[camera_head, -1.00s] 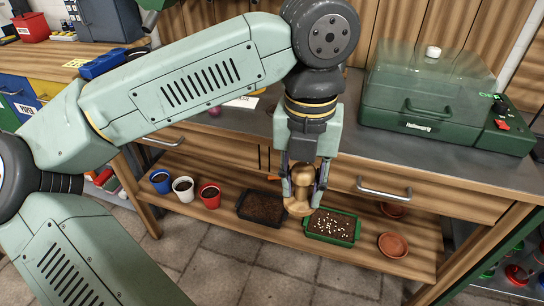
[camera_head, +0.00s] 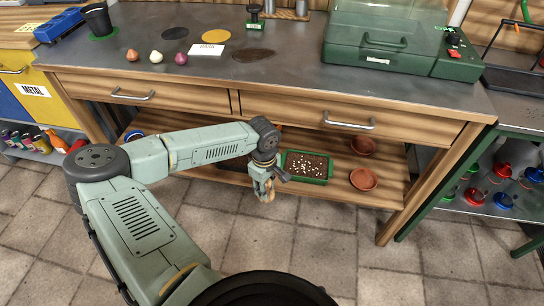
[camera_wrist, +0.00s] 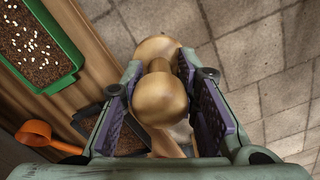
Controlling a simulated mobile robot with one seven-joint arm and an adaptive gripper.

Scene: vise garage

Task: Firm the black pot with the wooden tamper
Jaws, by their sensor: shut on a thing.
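My gripper (camera_head: 265,186) is shut on the wooden tamper (camera_wrist: 162,95), a golden-brown tool with rounded ends. In the wrist view the tamper sits between the two purple-padded fingers (camera_wrist: 205,110). In the head view the gripper and tamper (camera_head: 267,193) hang in front of the lower shelf, low over the floor side. The black pot (camera_head: 98,20) stands upright on a green round patch (camera_head: 104,37) at the back left of the bench top, well apart from the gripper. Its inside is hard to make out.
The bench top (camera_head: 210,80) holds bulbs (camera_head: 156,57), a white card (camera_head: 206,49), a black-and-green stamp (camera_head: 254,17) and a green case (camera_head: 388,40). The lower shelf holds a seeded green tray (camera_head: 306,166), a dark tray (camera_wrist: 130,142), an orange scoop (camera_wrist: 36,134) and terracotta saucers (camera_head: 363,180).

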